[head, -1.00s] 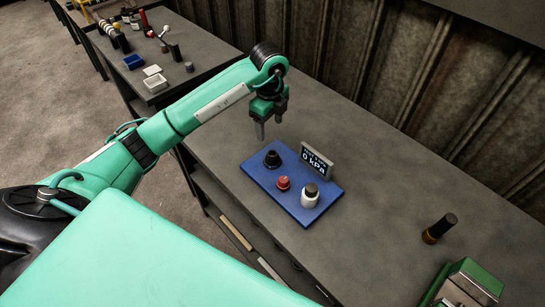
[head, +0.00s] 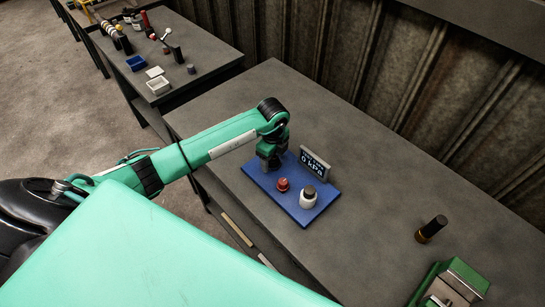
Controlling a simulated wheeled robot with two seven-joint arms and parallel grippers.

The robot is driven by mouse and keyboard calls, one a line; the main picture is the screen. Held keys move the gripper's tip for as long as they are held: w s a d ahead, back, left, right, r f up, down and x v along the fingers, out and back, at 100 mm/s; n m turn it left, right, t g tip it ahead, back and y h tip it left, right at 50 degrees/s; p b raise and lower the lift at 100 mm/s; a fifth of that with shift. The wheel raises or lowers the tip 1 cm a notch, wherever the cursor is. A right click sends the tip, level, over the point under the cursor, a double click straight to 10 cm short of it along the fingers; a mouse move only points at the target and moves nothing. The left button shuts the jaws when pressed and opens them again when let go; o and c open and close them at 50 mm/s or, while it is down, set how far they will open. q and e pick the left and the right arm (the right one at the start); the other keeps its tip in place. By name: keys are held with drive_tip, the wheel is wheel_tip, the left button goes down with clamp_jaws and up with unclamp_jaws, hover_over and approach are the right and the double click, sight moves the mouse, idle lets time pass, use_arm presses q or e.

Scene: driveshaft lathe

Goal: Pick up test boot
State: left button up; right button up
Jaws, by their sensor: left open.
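My left gripper (head: 270,163) is open and lowered over the far left part of a blue mat (head: 262,187) on the grey table. The black test boot stands at that spot in the earlier frame; now my gripper and wrist hide it, so I cannot tell whether the fingers touch it. My right gripper is not in view.
On the blue mat are a red knob-like part (head: 283,184), a white bottle with a dark cap (head: 308,197) and a small display (head: 316,164) reading 0 kPa. The table behind the mat is clear.

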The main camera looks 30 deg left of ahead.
use_arm(q)
drive_tip(key=c, duration=1.2)
